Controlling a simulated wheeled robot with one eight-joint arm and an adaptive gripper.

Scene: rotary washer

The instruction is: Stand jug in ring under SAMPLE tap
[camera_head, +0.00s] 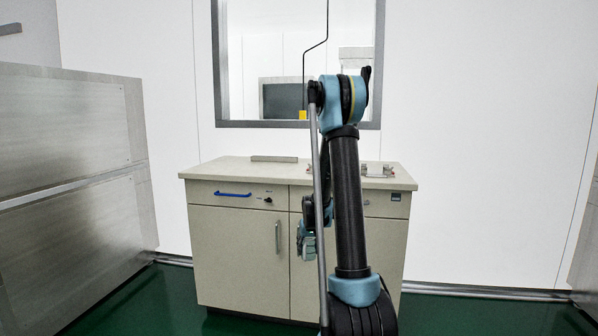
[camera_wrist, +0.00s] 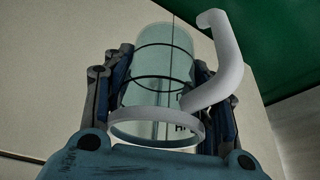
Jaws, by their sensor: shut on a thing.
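A clear, pale jug (camera_wrist: 163,62) with dark bands, a white rim and a curved white handle shows in the wrist view. My gripper (camera_wrist: 162,78) is shut on its body, one finger on each side. The rim end faces the wrist camera, and the handle sticks out to the right. Some dark lettering on the jug is partly hidden. In the head view my gripper (camera_head: 307,243) hangs in front of the cabinet, below its top; the jug cannot be made out there. I cannot make out a ring or a SAMPLE tap in either view.
A beige cabinet (camera_head: 238,256) stands against the white wall, with a blue drawer handle (camera_head: 233,194). Small fittings (camera_head: 377,170) sit at the right of its top, partly hidden by my arm. A grey flat bar (camera_head: 274,158) lies at the back. Grey panels (camera_head: 75,150) stand at left.

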